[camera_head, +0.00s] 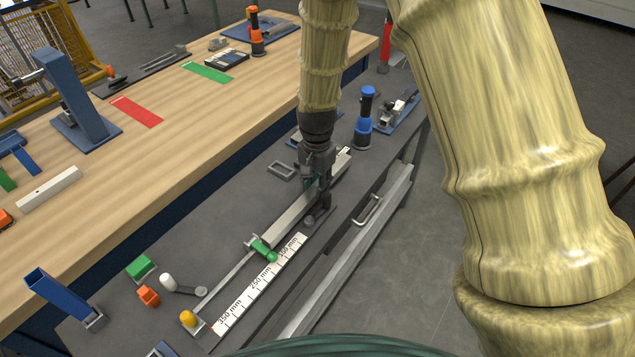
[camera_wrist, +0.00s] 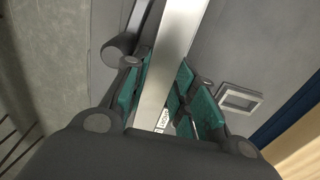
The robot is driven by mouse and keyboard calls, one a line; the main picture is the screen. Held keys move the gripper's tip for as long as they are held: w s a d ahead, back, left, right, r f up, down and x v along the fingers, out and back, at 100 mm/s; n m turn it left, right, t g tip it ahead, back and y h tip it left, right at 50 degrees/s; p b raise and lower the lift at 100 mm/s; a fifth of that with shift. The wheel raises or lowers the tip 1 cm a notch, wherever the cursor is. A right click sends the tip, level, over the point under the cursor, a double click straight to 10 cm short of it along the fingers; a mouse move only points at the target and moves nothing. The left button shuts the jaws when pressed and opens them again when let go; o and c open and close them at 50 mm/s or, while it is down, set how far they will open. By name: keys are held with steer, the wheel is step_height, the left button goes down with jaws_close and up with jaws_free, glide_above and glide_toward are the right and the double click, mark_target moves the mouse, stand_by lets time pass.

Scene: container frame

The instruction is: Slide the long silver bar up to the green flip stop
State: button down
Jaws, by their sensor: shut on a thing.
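The long silver bar (camera_head: 290,220) lies along a grey rail with a scale beside it. My gripper (camera_head: 318,198) reaches down over the bar's middle to far part. In the wrist view, the silver bar (camera_wrist: 170,62) runs between the green-padded fingers of my gripper (camera_wrist: 160,92), which is shut on it. The green flip stop (camera_head: 264,250) lies across the rail at the bar's near end. Bar end and stop look very close; I cannot tell whether they touch. My gripper hides part of the bar.
The white scale (camera_head: 262,283) with millimetre marks lies right of the rail. A yellow knob (camera_head: 188,318) is at the rail's near end. A blue-and-black cylinder (camera_head: 365,118) stands beyond my gripper. A small grey frame (camera_head: 281,170) lies left of it. The wooden table (camera_head: 170,165) is further left.

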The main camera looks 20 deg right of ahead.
steer(key=shift+a, duration=0.1)
steer(key=c, duration=0.5)
jaws_free()
steer(key=shift+c, duration=0.2)
steer(key=shift+s+r+p, duration=0.1)
steer(key=shift+r+p, duration=2.8)
steer(key=shift+r, duration=0.65)
steer(key=shift+f, duration=0.1)
